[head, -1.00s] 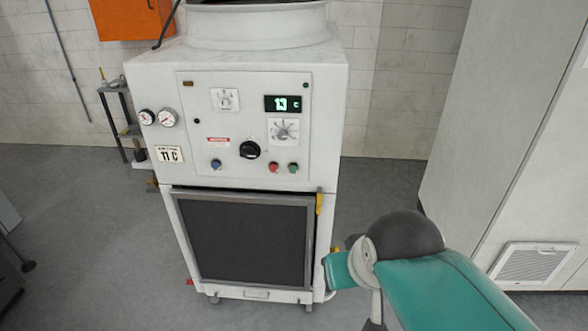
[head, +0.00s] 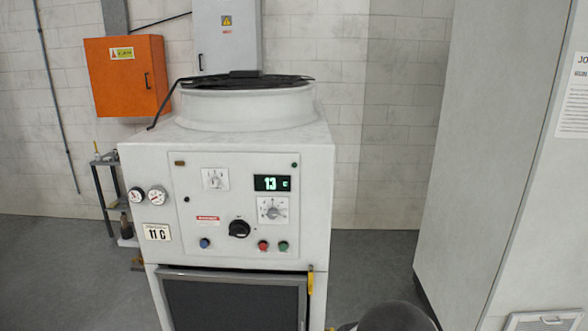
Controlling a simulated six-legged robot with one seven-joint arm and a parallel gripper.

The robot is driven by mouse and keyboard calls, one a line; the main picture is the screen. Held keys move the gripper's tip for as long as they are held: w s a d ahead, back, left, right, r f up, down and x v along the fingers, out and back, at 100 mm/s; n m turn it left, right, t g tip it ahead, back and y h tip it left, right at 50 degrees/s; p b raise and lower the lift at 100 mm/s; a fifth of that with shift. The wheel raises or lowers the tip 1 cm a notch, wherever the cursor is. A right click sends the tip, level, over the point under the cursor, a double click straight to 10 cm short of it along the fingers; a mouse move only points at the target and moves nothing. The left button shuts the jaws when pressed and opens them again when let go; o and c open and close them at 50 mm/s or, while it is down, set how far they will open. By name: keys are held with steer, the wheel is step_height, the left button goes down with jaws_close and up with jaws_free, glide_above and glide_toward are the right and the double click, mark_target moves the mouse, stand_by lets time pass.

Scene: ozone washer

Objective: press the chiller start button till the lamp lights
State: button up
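The chiller is a white cabinet (head: 145,255) with a control panel (head: 200,225) on its front, facing me. Low on the panel are a blue button (head: 204,243), a red button (head: 263,245) and a green button (head: 283,246); which one is start I cannot read. A black rotary knob (head: 239,229) sits between the blue and red ones. A small dark green lamp (head: 295,165) at the upper right looks unlit. The display (head: 272,183) reads 13 C. My gripper is not in view; only a dark rounded joint of my arm shows at the bottom edge.
Two gauges (head: 157,195) and an 11 C plate (head: 157,232) are left of the panel. A fan ring (head: 245,108) tops the chiller. An orange box (head: 125,75) hangs behind. A tall pale cabinet (head: 470,150) stands right, with open floor (head: 370,265) between.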

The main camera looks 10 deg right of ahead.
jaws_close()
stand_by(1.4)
